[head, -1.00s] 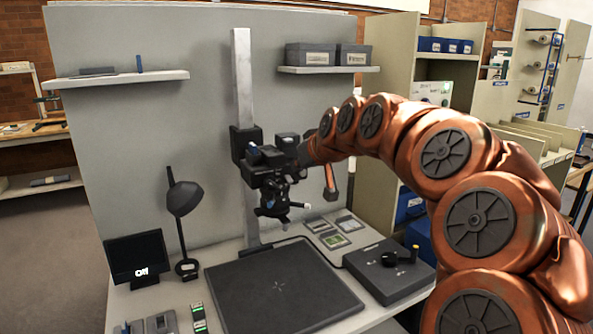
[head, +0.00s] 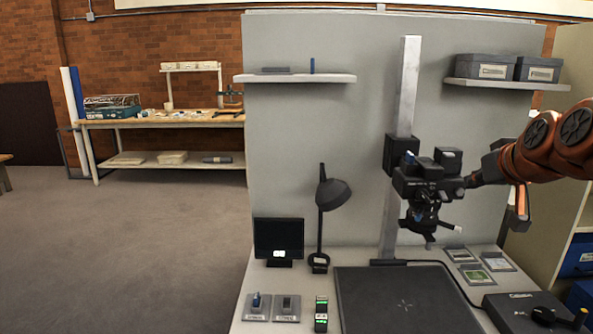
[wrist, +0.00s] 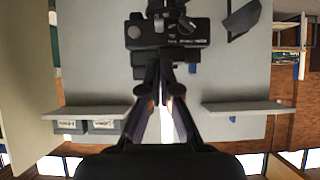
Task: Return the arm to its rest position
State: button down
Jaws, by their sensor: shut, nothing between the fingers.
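My copper arm (head: 545,148) enters the head view from the right. Its end, my gripper (head: 472,181), is beside the black camera head (head: 425,180) on the upright column (head: 406,90). In the wrist view, which is upside down, the dark fingers of my gripper (wrist: 163,75) are together with nothing between them. They point towards the black camera head (wrist: 165,32). I cannot tell whether the fingertips touch it. In the head view the fingertips are hard to make out against the dark camera parts.
A dark baseboard (head: 400,300) lies on the bench below, with a lamp (head: 330,195) and small monitor (head: 278,238) to its left. A shelf (head: 505,85) bears two grey boxes. A grey control box (head: 525,312) stands at right. Open floor (head: 130,260) lies left.

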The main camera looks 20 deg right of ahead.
jog(key=s+a+f+n+g+y, duration=0.1)
jog(key=a+f+n+g+y, duration=0.15)
jog(key=a+f, duration=0.8)
jog(key=s+a+f+n+g+y, duration=0.1)
jog(key=s+a+f+g+y, duration=0.15)
jog(key=a+f, duration=0.8)
jog(key=s+a+f+g+h, duration=0.1)
jog(key=s+a+f+g, duration=0.4)
jog(key=s, duration=0.5)
jog(key=s+a+f+g, duration=0.35)
jog(key=s+a, duration=0.35)
jog(key=s, duration=0.3)
notch_tip(320, 180, up, 17)
jog(key=t+p, duration=0.1)
jog(key=p, duration=1.5)
jog(key=shift+w+a+f, duration=0.2)
jog(key=shift+w, duration=0.1)
jog(key=c, duration=1.9)
grip_release()
